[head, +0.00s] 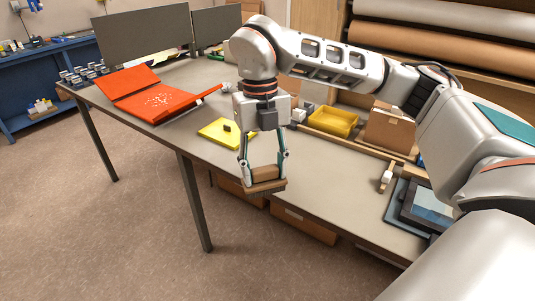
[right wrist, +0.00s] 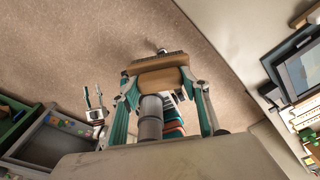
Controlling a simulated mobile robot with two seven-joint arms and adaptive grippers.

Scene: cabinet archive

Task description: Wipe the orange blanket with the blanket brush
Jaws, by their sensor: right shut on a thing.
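The orange blanket (head: 128,83) lies on the table at the far left in the head view, partly folded up, with white specks on its middle. My right gripper (head: 264,172) is shut on the blanket brush (head: 266,187), a brown wooden block. In the right wrist view the brush (right wrist: 160,72) is between the fingers, with dark bristles along its far edge. The brush is in the air near the table's front edge, apart from the blanket and right of it. My left gripper (right wrist: 94,98) shows small in the right wrist view, fingers apart and empty.
A yellow tray (head: 333,121) and cardboard box (head: 388,130) stand toward the back. Dark panels (head: 145,32) stand behind the blanket.

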